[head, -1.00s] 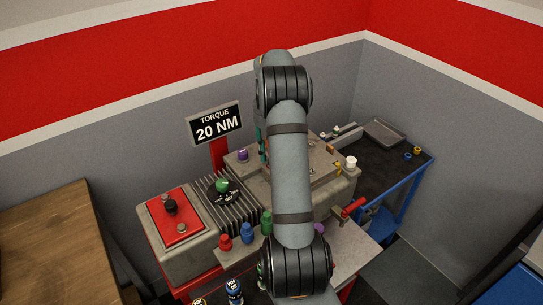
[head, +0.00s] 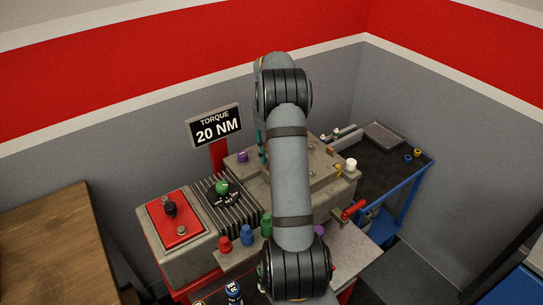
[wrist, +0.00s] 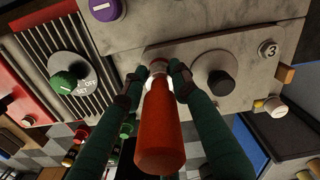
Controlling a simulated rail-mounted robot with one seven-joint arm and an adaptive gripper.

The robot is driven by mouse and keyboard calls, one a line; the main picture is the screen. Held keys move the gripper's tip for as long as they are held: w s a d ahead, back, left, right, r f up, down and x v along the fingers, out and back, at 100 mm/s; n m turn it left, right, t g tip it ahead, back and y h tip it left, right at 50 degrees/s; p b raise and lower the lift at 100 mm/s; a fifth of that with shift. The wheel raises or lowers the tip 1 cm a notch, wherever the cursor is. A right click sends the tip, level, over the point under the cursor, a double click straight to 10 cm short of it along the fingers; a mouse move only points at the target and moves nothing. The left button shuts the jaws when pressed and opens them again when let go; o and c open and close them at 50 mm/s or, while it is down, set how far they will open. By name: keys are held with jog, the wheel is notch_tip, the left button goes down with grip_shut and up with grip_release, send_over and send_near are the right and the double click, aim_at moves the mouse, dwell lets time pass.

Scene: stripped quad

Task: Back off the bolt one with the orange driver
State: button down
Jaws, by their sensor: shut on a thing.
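In the wrist view my gripper (wrist: 155,80) is shut on the orange driver (wrist: 162,130), with a green finger on each side. The driver's thick handle end faces the camera, and its far end points at the grey machine block (wrist: 205,22). The far end is partly hidden by the handle and fingers, so I cannot tell whether it touches anything. A purple round cap with a white bar, perhaps a 1 (wrist: 107,9), is at the top left, apart from the driver. A purple cap also shows in the head view (head: 242,156). I cannot identify bolt one for certain.
A green knob (wrist: 63,83) sits on the finned part, left of the driver. A black knob (wrist: 214,74) and a disc marked 3 (wrist: 268,48) are to the right. Red (head: 225,243), blue (head: 247,235) and green (head: 266,226) handles stand along the front.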

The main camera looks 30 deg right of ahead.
jog(key=shift+f+b, duration=0.75)
jog(key=shift+f, duration=0.05)
jog(key=shift+r+n+p, duration=0.15)
jog(key=shift+n+p, duration=0.15)
jog(key=shift+n, duration=1.3)
